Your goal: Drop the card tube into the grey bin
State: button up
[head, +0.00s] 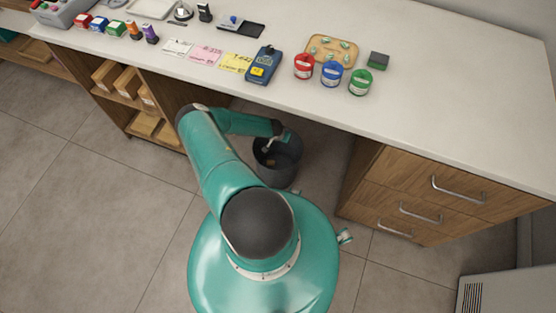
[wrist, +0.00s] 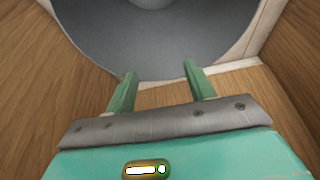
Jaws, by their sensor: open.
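The grey bin (head: 276,180) stands on the floor under the counter. Its grey surface also fills the upper part of the wrist view (wrist: 200,40). My gripper (head: 279,143) is over the bin's mouth in the head view. In the wrist view my gripper (wrist: 160,72) has its two green fingers apart with nothing between them. A small brown thing shows inside the bin in the head view; it may be the card tube, but it is too small to tell. No card tube can be made out clearly elsewhere.
The white counter (head: 440,110) overhangs the bin. A wooden drawer unit (head: 400,200) stands right of the bin, and open shelves (head: 130,95) stand left. Red (head: 304,66), blue (head: 331,73) and green (head: 360,82) jars stand near the counter's edge. The tiled floor at left is clear.

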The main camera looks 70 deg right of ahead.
jog(key=shift+r, duration=0.1)
jog(key=v, duration=1.3)
jog(key=shift+r, duration=0.35)
jog(key=shift+a, duration=0.15)
